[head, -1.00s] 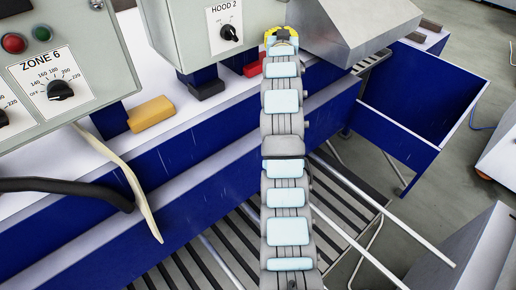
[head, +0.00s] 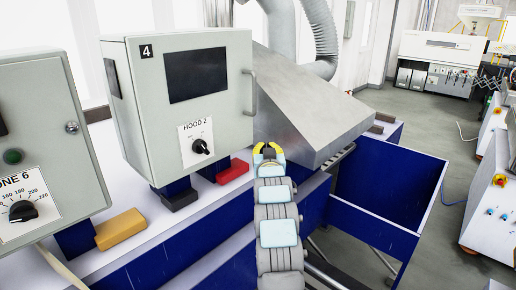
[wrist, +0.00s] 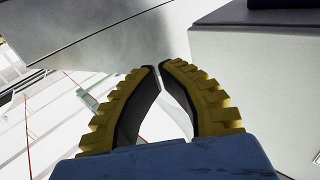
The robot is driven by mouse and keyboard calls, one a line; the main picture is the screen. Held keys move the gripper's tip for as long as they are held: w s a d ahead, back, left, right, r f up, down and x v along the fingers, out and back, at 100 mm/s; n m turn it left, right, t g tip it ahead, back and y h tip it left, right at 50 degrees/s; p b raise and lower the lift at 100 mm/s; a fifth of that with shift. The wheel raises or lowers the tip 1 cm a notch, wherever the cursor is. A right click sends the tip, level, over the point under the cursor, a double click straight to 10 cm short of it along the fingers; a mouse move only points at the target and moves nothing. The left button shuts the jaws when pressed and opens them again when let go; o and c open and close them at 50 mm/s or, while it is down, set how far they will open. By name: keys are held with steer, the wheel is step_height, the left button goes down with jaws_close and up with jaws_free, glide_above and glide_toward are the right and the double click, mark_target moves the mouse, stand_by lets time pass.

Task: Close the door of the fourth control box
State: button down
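The fourth control box (head: 150,110) is a pale grey cabinet with a "4" label, seen in the head view left of centre. Its front door (head: 225,115) carries a dark screen, a HOOD 2 label and a black knob (head: 201,146). A grey handle (head: 251,92) is at the front's right edge. I cannot tell whether the door is slightly ajar or flush. My gripper (head: 268,151) is just right of the box's lower right corner, in front of the metal hood. In the wrist view, its yellow fingers (wrist: 159,66) nearly meet at the tips, with nothing between them.
The sloping metal hood (head: 310,110) stands close right of the box. A ZONE 6 box (head: 40,120) stands at left. Yellow (head: 120,229) and red (head: 234,172) blocks lie on the white ledge. An open blue bin (head: 385,190) is at right, with grey floor beyond.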

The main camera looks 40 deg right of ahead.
steer(key=s+b, duration=0.1)
steer(key=s, duration=0.6)
steer(key=shift+s+d, duration=0.4)
